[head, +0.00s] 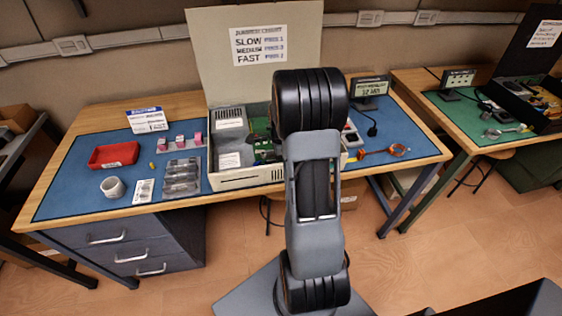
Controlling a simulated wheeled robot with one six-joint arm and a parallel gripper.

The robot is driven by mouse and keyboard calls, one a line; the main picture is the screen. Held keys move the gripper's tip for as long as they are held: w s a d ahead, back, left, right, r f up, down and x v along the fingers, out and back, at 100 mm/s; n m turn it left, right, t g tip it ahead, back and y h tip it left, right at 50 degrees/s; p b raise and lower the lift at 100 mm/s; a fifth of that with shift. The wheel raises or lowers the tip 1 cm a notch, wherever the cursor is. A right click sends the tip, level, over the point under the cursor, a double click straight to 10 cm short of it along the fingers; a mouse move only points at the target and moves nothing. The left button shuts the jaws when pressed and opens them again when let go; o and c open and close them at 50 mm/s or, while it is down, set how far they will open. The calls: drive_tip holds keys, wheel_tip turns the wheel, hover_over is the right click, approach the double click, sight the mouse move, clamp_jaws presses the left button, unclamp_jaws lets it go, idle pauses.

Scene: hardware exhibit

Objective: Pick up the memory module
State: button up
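I cannot single out the memory module for certain in the head view. An open beige computer case (246,180) stands on the blue mat, with green circuit boards (262,142) inside, partly hidden by my arm. Left of the case lies a clear tray with dark, slim pieces (182,178); they are too small to identify. Three small pink items (180,141) stand on a strip behind the tray. My arm rises in front of the case's right part. My gripper does not show.
A second bench (480,134) stands at the right. The mat's front left is clear.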

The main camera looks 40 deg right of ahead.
drive_tip(key=shift+c, duration=0.2)
clamp_jaws()
drive_tip(key=shift+r, duration=0.1)
drive_tip(key=shift+r, duration=0.6)
drive_tip(key=s+r, duration=0.1)
drive_tip(key=r, duration=0.1)
drive_tip(key=s+r, duration=0.2)
drive_tip(key=r, duration=0.1)
drive_tip(key=s+a+r, duration=0.1)
drive_tip(key=s+r, duration=0.1)
drive_tip(key=r, duration=0.1)
drive_tip(key=shift+s, duration=0.2)
drive_tip(key=s+a+r, duration=0.1)
drive_tip(key=s+r, duration=0.2)
drive_tip(key=s, duration=0.5)
drive_tip(key=shift+s+a+r+b, duration=0.15)
drive_tip(key=shift+a+r+b, duration=0.15)
drive_tip(key=shift+b, duration=0.1)
